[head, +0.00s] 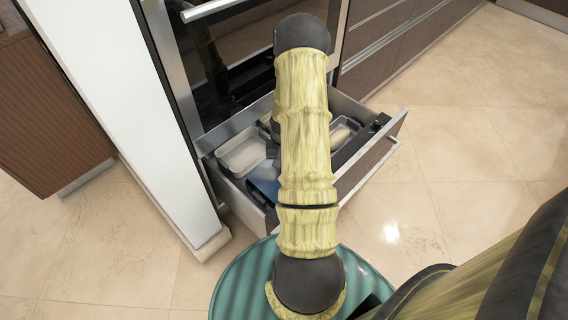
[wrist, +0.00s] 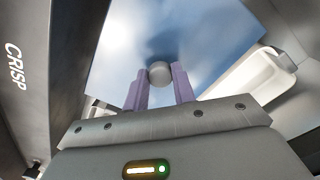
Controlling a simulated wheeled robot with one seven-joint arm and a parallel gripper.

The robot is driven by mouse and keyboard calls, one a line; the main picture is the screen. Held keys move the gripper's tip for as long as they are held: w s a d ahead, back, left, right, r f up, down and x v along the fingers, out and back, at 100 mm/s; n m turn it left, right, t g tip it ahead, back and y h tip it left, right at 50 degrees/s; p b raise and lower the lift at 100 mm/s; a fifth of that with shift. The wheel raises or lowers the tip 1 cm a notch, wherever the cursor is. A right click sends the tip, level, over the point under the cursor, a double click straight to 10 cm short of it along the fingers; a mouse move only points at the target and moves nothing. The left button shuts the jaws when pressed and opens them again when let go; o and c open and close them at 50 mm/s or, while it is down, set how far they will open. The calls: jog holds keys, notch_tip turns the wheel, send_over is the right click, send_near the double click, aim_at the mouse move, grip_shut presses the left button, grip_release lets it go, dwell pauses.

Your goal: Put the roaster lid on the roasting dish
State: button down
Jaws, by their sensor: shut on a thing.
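The roaster lid (wrist: 205,35) is a flat, shiny plate reflecting blue and white, with a round grey knob (wrist: 159,72). In the wrist view my gripper (wrist: 159,88) has its two purple fingers shut on either side of this knob. In the head view a blue patch of the lid (head: 265,178) shows over the open drawer, left of my arm. My arm hides most of my gripper there. A pale rectangular dish (head: 242,153) lies at the drawer's left; I cannot tell if it is the roasting dish. A pale dish also shows at right in the wrist view (wrist: 255,78).
The open drawer (head: 382,148) sits below the oven (head: 235,50). Another pale container (head: 343,133) is at its right, partly behind my arm. A white panel (head: 115,90) stands close on the left. The tiled floor at right (head: 470,150) is clear.

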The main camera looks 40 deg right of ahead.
jog(key=shift+f+b, duration=0.55)
jog(key=shift+f, duration=0.6)
jog(key=c, duration=1.1)
grip_release()
jog(key=shift+r, duration=0.1)
notch_tip(320, 180, up, 17)
jog(key=p, duration=0.6)
jog(key=shift+r, duration=0.1)
